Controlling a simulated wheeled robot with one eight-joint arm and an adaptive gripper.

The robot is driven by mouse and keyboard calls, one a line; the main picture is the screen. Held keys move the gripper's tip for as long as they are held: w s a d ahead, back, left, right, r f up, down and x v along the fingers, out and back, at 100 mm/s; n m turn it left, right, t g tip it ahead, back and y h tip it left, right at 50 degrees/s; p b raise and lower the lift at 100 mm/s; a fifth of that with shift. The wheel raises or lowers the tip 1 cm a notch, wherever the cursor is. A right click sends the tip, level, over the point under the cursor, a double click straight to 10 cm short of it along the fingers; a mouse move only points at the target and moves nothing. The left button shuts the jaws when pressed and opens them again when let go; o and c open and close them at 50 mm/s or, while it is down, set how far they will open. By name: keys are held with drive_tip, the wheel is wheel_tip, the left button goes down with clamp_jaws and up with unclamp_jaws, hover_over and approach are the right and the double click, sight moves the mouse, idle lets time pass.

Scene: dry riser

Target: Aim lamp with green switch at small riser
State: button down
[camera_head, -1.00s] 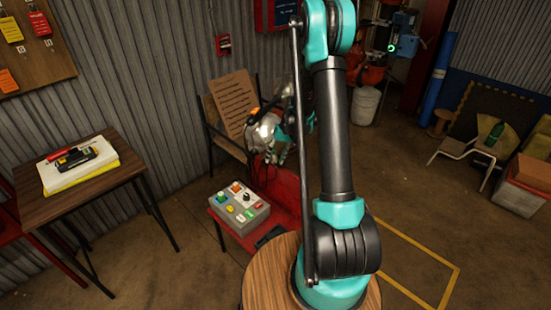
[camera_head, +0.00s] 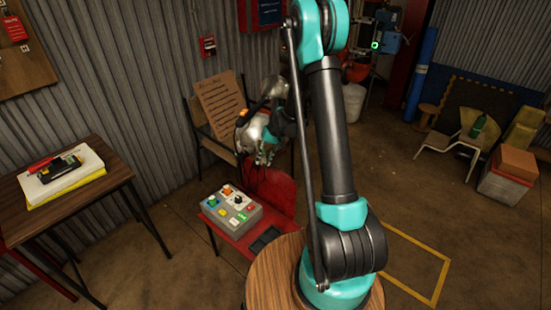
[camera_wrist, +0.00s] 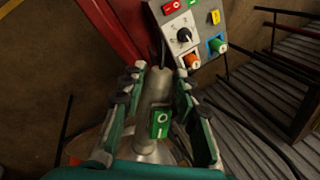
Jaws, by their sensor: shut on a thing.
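The silver lamp (camera_head: 251,131) shows in the head view in front of a wooden chair, partly hidden by my gripper (camera_head: 268,153) and arm. In the wrist view, my gripper (camera_wrist: 159,78) is shut on the lamp's narrow grey neck (camera_wrist: 158,92), one finger on each side. The lamp's green switch (camera_wrist: 160,123) faces the wrist camera, and its wider silver part lies below the switch. Where its beam falls cannot be told. I cannot pick out the small riser with certainty in either view.
A grey control box (camera_head: 231,211) with coloured buttons sits on a red seat (camera_head: 268,192) below my gripper. A wooden chair (camera_head: 220,105) stands behind. A dark table (camera_head: 72,203) is at the left. Open floor lies right, with a yellow floor outline (camera_head: 438,280).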

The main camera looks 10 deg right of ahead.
drive_tip(key=shift+a+m, duration=0.5)
drive_tip(key=shift+m, duration=0.1)
drive_tip(key=shift+a+m+t, duration=0.6)
drive_tip(key=shift+a+m, duration=0.1)
drive_tip(key=shift+m, duration=0.6)
drive_tip(key=c, duration=1.1)
unclamp_jaws()
drive_tip(key=v, duration=1.2)
drive_tip(key=shift+a, duration=0.1)
